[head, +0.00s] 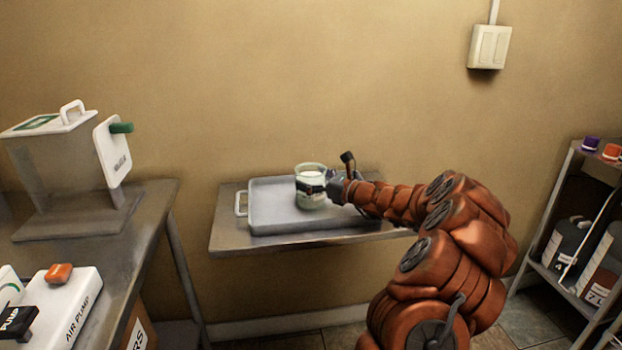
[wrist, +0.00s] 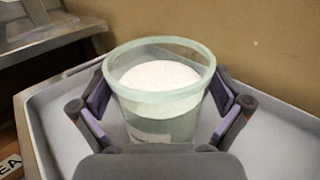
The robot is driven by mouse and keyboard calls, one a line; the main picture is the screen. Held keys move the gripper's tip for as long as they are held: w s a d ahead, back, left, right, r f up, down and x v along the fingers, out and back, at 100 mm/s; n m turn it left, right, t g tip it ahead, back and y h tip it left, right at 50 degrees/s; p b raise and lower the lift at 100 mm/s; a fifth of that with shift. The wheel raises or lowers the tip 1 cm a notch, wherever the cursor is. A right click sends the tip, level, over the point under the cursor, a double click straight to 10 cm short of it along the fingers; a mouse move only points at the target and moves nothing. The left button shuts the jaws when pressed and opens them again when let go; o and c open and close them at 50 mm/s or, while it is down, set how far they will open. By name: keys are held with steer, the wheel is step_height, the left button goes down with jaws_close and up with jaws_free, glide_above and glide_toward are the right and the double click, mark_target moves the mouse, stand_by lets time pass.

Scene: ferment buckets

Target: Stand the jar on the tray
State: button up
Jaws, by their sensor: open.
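The jar (head: 310,184) is pale green glass with something white inside, and it is upright on the grey tray (head: 268,213). In the wrist view the jar (wrist: 160,115) stands between my fingers, with the tray (wrist: 60,130) around and below it. My gripper (head: 322,189) is at the jar's right side in the head view, with its fingers around the jar. In the wrist view my gripper (wrist: 163,108) is open, one finger on each side of the jar. The jar's lower front is partly hidden by my gripper.
The tray lies on a wall shelf (head: 228,240). At left, a bench (head: 150,200) holds a clear tank (head: 60,165) and an air pump (head: 70,300). At right, a rack (head: 560,190) holds dark jugs (head: 568,245). The tray's left part is clear.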

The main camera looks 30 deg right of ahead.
steer(key=shift+r, duration=0.1)
steer(key=shift+s+d, duration=0.15)
steer(key=shift+s, duration=0.2)
steer(key=v, duration=1.1)
steer(key=shift+s, duration=0.15)
